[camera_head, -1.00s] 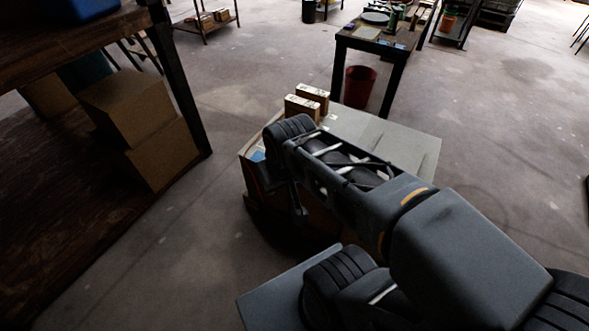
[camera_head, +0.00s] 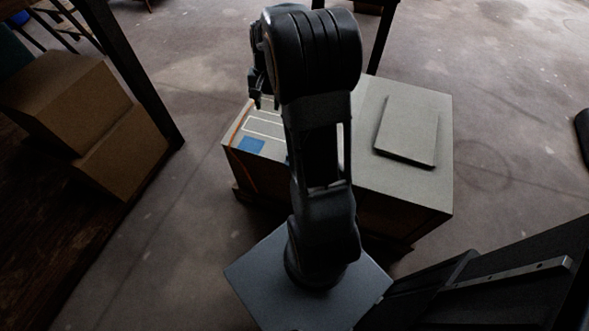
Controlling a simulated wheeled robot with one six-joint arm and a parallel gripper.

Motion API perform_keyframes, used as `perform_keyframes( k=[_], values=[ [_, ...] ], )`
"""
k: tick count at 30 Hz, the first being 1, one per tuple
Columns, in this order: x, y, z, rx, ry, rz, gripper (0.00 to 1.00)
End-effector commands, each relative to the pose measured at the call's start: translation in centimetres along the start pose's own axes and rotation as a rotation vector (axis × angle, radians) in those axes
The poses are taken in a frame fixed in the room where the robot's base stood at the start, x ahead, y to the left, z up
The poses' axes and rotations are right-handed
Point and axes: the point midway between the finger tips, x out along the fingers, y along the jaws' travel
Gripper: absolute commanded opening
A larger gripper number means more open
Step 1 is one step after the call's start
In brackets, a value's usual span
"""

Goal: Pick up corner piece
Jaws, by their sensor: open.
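I cannot make out a corner piece; my arm covers part of the box top where one could lie. My gripper (camera_head: 259,98) shows as a dark shape at the left of my raised arm, over the left part of the large box (camera_head: 424,183). It is open, and I see nothing held in it. The box top carries a blue square (camera_head: 251,144) and white-outlined rectangles (camera_head: 264,127) at the left. A flat grey slab (camera_head: 408,130) lies on its right part, apart from my gripper.
Two brown cartons (camera_head: 122,155) sit on a dark wooden shelf (camera_head: 45,235) at the left, beside a dark post (camera_head: 135,75). A dark table leg (camera_head: 381,40) stands behind the box.

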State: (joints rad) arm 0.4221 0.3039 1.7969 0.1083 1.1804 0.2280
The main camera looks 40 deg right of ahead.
Motion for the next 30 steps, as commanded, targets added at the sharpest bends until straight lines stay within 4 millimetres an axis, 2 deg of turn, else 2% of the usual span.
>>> perform_keyframes(
  k=[1, 3, 7, 12, 17, 24, 30],
  values=[
    [3.3, 1.3, -2.3, 0.061, -0.040, -0.004, 0.43],
    [5.9, 2.8, -4.5, 0.133, -0.086, -0.010, 0.43],
    [9.7, 5.2, -7.5, 0.237, -0.153, -0.022, 0.43],
    [12.9, 7.1, -9.3, 0.314, -0.204, -0.032, 0.43],
    [15.5, 7.7, -9.6, 0.340, -0.223, -0.035, 0.43],
    [19.7, 7.4, -8.6, 0.341, -0.224, -0.035, 0.43],
    [21.7, 7.2, -8.2, 0.341, -0.223, -0.035, 0.43]
  ],
)
